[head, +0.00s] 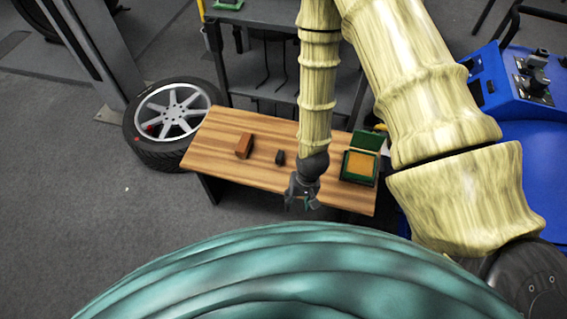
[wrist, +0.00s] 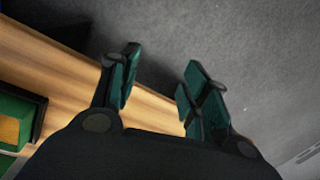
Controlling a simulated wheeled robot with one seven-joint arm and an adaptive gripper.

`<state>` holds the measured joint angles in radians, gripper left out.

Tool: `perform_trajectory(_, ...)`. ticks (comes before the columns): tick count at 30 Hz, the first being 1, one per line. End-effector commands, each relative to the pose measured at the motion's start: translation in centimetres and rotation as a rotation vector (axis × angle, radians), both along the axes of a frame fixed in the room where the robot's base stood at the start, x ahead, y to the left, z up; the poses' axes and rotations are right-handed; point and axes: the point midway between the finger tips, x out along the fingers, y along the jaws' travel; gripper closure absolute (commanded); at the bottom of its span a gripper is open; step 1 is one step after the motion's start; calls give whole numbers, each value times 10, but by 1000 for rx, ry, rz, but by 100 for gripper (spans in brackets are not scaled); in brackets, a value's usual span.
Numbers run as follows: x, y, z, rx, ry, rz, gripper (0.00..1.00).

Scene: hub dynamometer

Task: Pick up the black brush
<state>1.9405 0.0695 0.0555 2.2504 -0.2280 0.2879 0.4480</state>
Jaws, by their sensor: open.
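The black brush (head: 280,157) appears as a small dark block on the wooden table, near its middle, in the head view. My gripper (head: 303,198) hangs at the table's front edge, to the right of the brush and nearer to me, apart from it. In the wrist view my gripper (wrist: 160,75) shows two spread teal fingers with nothing between them. They are over the table's edge and the grey floor. I cannot make out the brush in the wrist view.
A reddish-brown block (head: 244,145) lies left of the brush on the wooden table (head: 215,155). A green open case with an orange-yellow inside (head: 360,166) sits at the right; it also shows in the wrist view (wrist: 12,108).

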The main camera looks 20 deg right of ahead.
Motion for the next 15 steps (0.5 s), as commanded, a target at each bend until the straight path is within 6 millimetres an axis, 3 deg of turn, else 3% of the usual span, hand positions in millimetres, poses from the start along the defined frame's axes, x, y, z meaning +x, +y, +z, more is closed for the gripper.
perform_trajectory(1,30,3,-13,5,-4,-27,54)
perform_trajectory(6,113,6,-3,-17,15,-133,54)
perform_trajectory(12,186,-5,26,-89,11,-246,54)
perform_trajectory(15,207,-10,40,-120,4,-288,54)
